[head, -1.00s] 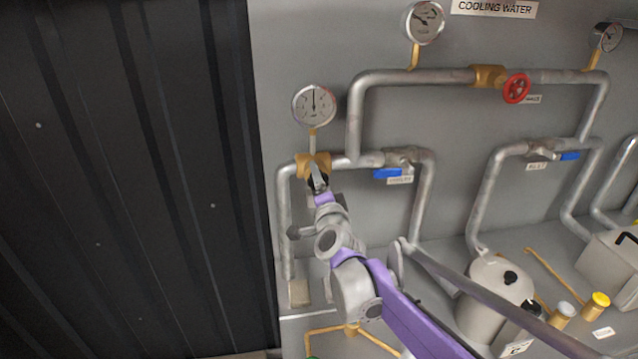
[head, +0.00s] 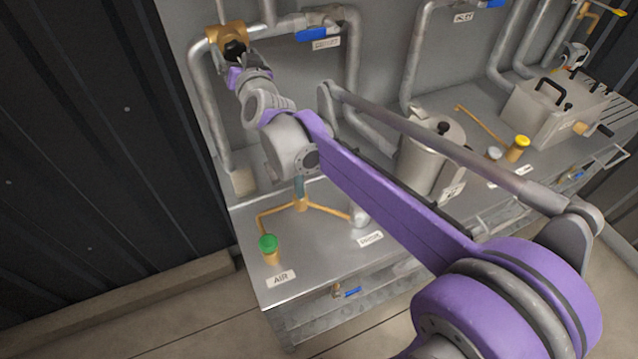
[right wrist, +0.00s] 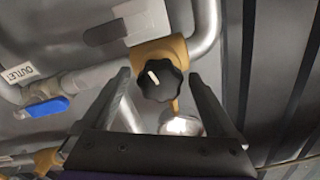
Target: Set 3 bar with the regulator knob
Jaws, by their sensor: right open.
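The regulator is a brass body (head: 228,34) on the pipe at the upper left of the head view. Its black lobed knob (head: 235,50) faces my right gripper (head: 238,66). In the right wrist view the knob (right wrist: 161,84) has a white pointer mark slanting to the upper left. There my open fingers (right wrist: 158,76) stand left and right of the knob, with gaps on both sides. A round metal-rimmed gauge (right wrist: 182,126) shows below the knob, its dial unreadable. The head view shows only the gauge's stem (head: 221,12). My left gripper is not in view.
A blue valve handle (head: 311,35) sits on the pipe right of the regulator, above a label. A green-capped fitting (head: 268,243) stands on the bench by the AIR label. A lidded pot (head: 432,150) stands further right. A dark ribbed wall (head: 75,130) is close on the left.

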